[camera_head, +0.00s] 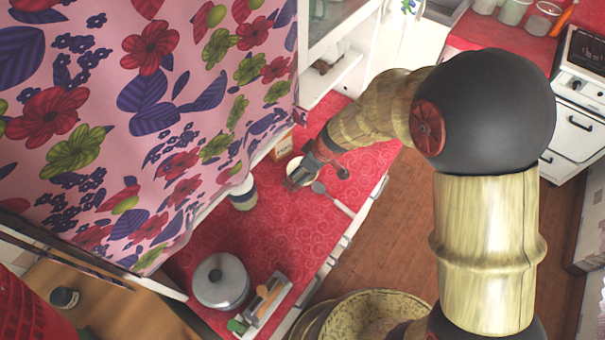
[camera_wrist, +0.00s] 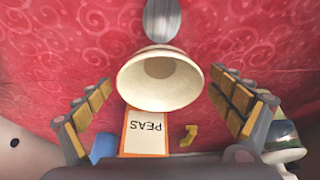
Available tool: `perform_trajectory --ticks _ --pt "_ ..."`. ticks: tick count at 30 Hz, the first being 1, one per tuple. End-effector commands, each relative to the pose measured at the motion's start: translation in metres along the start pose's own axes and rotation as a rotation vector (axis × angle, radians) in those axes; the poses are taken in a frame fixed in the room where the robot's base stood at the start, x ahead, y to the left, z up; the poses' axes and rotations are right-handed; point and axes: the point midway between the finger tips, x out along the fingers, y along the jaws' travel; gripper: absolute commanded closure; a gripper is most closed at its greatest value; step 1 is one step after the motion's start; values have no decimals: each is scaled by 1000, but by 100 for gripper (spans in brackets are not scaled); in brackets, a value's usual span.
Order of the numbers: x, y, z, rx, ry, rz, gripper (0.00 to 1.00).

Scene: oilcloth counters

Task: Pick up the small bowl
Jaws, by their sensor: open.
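The small cream bowl (camera_wrist: 158,82) is in the middle of the wrist view, with its open mouth towards the lower part of the picture. In the head view, the bowl (camera_head: 293,168) shows as a pale rim on the red counter, partly hidden by my gripper (camera_head: 303,176). In the wrist view my gripper (camera_wrist: 160,88) is open, with one finger on each side of the bowl. A gap shows between the bowl and each finger. I cannot tell how far the fingers are above the counter.
A PEAS packet (camera_wrist: 145,143) and a small yellow piece (camera_wrist: 189,134) are near the bowl. A spoon (camera_head: 331,197) lies beside it. A striped container (camera_head: 243,195), a lidded pot (camera_head: 220,284) and a utensil tray (camera_head: 263,304) stand on the red counter (camera_head: 210,235). A flowered cloth hangs at left.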

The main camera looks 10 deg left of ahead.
Motion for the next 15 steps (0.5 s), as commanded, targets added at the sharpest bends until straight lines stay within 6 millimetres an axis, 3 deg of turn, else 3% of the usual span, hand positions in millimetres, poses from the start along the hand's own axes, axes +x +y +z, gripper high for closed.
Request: perform_trajectory --ticks 7,15 --pt "1 0 0 0 1 1 6" --pt "1 0 0 1 1 1 22"
